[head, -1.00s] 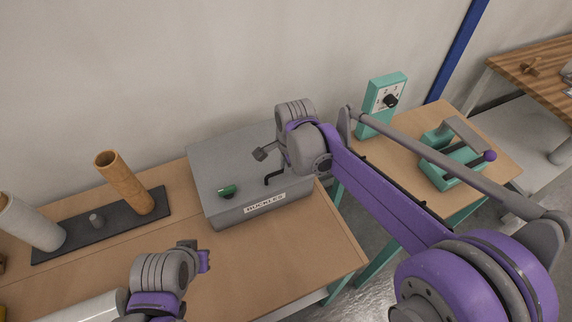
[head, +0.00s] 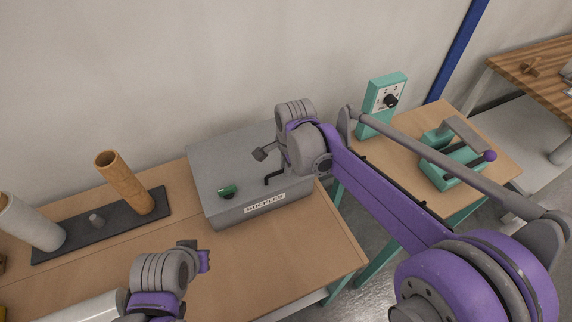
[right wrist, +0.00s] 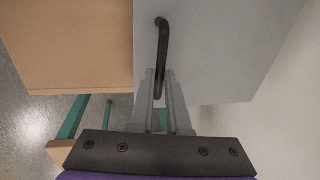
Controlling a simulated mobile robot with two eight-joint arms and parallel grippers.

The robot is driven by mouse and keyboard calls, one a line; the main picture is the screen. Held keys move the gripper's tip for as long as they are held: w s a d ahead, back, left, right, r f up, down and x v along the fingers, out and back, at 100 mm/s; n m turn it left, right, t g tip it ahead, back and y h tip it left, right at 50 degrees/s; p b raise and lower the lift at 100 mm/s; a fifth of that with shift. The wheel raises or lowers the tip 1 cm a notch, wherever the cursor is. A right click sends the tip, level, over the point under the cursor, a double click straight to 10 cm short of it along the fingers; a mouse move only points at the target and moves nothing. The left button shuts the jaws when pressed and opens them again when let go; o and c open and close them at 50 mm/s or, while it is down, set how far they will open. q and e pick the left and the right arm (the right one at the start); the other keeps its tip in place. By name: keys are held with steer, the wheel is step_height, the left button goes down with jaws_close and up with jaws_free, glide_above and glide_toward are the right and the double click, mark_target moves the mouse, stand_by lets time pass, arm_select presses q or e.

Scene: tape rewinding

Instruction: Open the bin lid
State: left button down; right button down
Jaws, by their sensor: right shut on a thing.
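The bin is a grey box labelled BUCKLES (head: 238,213) on the wooden table, and its lid (head: 222,160) lies flat and closed. A black handle (right wrist: 162,45) stands on the lid; it also shows in the head view (head: 273,177). My right gripper (right wrist: 160,92) is shut on the handle at its near end in the right wrist view. In the head view the right gripper (head: 268,163) is over the right part of the lid, partly hidden by my wrist.
A green knob (head: 227,191) sits at the lid's front left. Left of the bin, a dark base (head: 110,222) holds a brown tube (head: 125,182) and a white roll (head: 32,222). A teal dial box (head: 383,105) and teal device (head: 455,160) stand on the right table. The wall is close behind.

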stand_by(0.3)
